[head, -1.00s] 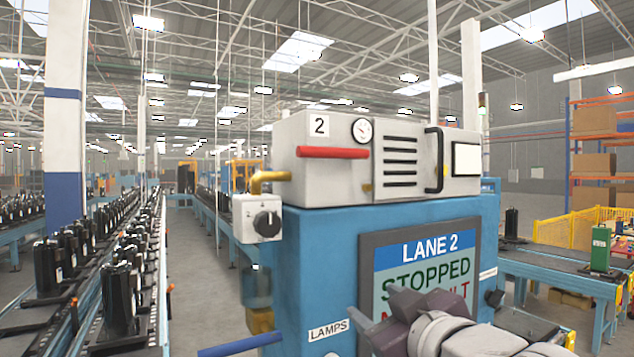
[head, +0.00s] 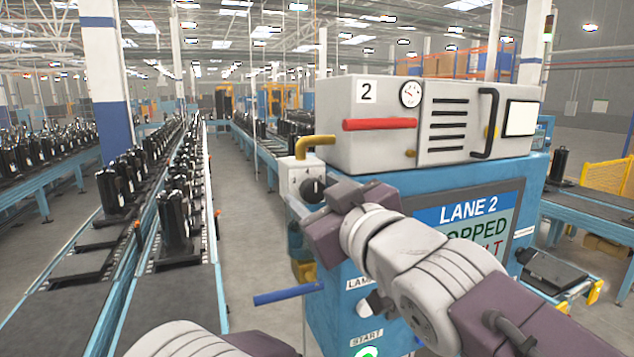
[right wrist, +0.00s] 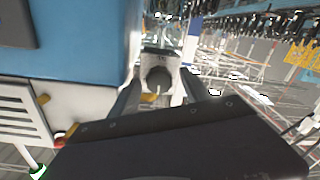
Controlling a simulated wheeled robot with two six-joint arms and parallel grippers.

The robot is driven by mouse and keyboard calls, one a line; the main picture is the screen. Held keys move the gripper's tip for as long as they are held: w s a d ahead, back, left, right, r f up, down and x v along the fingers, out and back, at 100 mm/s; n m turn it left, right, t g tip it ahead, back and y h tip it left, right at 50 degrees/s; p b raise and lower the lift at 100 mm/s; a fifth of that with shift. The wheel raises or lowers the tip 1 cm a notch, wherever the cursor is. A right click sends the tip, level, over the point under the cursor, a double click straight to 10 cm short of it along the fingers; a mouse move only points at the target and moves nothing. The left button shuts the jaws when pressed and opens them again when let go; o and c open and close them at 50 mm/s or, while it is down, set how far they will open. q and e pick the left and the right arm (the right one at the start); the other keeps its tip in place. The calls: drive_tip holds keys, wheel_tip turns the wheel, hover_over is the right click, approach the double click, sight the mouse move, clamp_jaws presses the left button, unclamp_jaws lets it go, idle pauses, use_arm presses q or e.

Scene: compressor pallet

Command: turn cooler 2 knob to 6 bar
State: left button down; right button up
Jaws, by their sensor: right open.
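The cooler 2 unit (head: 375,98) is a white box marked 2 on top of the blue lane 2 cabinet. A round gauge (head: 410,93) is on its front; its needle is too small to read. The dark round knob (head: 312,189) is on a small white box under the yellow pipe at the cabinet's left corner. My right gripper (head: 301,212) is open in front of the knob box and partly covers it. In the right wrist view the knob (right wrist: 158,80) shows between the two fingers, apparently free of them. My left gripper is out of view.
A red bar (head: 380,124) and a black handle (head: 487,123) stick out from the cooler. A blue bar (head: 287,294) juts left from the cabinet. My right forearm covers part of the lane 2 screen (head: 480,225). Conveyors with black compressors (head: 175,228) run on the left.

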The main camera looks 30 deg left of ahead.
drive_tip(key=shift+c, duration=0.4)
drive_tip(key=shift+d, duration=0.1)
clamp_jaws()
drive_tip(key=shift+f+m+b, duration=0.2)
drive_tip(key=shift+m+b, duration=0.9)
drive_tip(key=shift+b, duration=0.05)
drive_tip(key=m+b, duration=0.3)
drive_tip(key=shift+m, duration=0.3)
drive_tip(key=m+b, duration=0.1)
drive_tip(key=m, duration=0.1)
drive_tip(key=shift+m+t, duration=0.3)
drive_tip(key=shift+r+m+b, duration=0.15)
drive_tip(key=shift+m+b, duration=0.75)
drive_tip(key=shift+m, duration=1)
drive_tip(key=shift+o, duration=0.4)
unclamp_jaws()
